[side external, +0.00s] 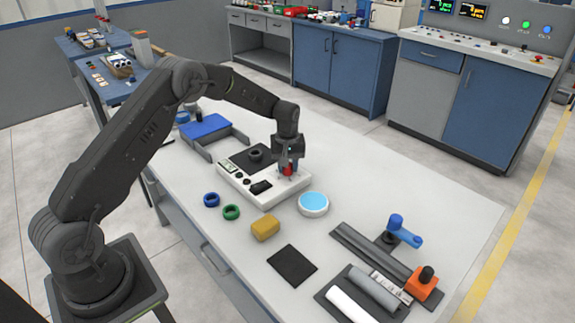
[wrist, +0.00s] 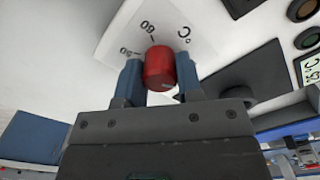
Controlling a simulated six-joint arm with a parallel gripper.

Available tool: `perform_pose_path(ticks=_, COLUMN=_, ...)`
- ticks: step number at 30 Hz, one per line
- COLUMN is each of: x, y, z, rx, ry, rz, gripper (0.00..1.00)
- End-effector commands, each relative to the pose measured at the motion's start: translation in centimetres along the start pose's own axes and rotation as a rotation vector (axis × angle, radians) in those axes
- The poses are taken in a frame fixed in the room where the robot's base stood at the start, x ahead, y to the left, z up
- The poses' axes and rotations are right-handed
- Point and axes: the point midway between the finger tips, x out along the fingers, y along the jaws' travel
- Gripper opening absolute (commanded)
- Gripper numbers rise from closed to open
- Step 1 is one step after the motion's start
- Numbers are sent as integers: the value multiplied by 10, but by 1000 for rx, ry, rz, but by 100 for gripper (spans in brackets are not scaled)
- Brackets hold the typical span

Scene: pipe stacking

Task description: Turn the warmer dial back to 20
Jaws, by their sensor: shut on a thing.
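The warmer (side external: 236,190) is a white box with a dark top plate, standing on the table. Its red dial (side external: 287,171) is at the right end, under my gripper (side external: 288,166). In the wrist view the red dial (wrist: 159,68) sits between my two blue fingers, which are shut on it. Printed scale marks beside the dial look like 50 and 60, seen upside down, with a °C label. The dial's pointer is not clear. Part of the warmer's display (wrist: 309,72) shows at the right edge, its number cut off.
A light-blue round dish (side external: 313,204) stands close to the right of the warmer. The table's right back is clear.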

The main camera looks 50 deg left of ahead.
Motion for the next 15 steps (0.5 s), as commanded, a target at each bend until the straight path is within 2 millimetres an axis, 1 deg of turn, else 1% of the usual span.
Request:
perform_pose_path(ticks=6, x=-1, y=0, z=0, rx=-58, ry=0, rz=0, gripper=10)
perform_pose_path(ticks=15, x=-1, y=0, z=0, rx=-76, ry=0, rz=0, gripper=10)
